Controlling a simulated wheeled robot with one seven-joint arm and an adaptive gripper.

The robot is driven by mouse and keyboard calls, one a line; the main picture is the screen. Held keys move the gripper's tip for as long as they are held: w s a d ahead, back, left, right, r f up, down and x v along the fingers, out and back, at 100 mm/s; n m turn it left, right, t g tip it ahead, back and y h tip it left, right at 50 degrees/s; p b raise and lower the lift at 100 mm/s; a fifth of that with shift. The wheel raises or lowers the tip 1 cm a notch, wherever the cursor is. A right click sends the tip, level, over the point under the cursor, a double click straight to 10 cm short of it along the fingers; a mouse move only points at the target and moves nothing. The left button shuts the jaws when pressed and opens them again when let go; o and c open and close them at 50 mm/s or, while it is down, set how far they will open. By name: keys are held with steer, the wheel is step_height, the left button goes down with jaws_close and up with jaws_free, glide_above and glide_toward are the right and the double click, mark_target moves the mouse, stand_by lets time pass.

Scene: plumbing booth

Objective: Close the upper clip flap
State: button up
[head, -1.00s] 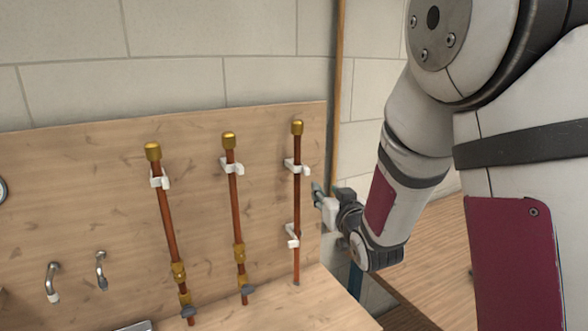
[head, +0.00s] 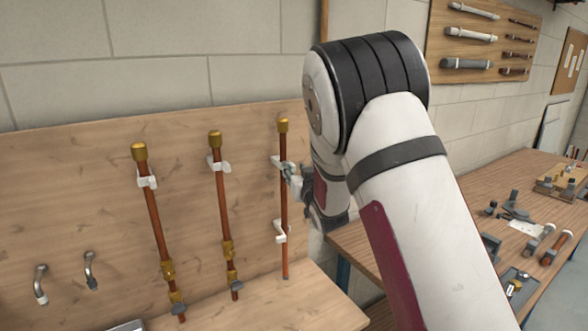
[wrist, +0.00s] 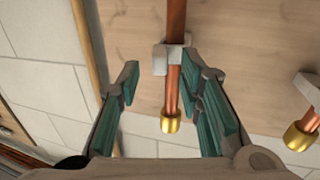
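The right copper pipe (head: 284,200) stands upright on the wooden board, topped by a brass cap (head: 283,125). Its white upper clip (head: 278,163) sits below the cap, and its white lower clip (head: 280,233) is further down. My gripper (head: 289,172) is at the upper clip, just right of the pipe in the head view, and partly hides the clip. In the wrist view my gripper (wrist: 168,92) is open, with teal-padded fingers on either side of the pipe's capped end (wrist: 171,122). The upper clip (wrist: 160,60) shows between and beyond the fingertips. I cannot tell the flap's exact angle.
Two more pipes with clips, the middle (head: 220,185) and the left (head: 153,210), stand to the left. The middle pipe's cap also shows in the wrist view (wrist: 301,138). A workbench (head: 480,190) with tools is at the right.

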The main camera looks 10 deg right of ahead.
steer(key=shift+w, duration=1)
jaws_close()
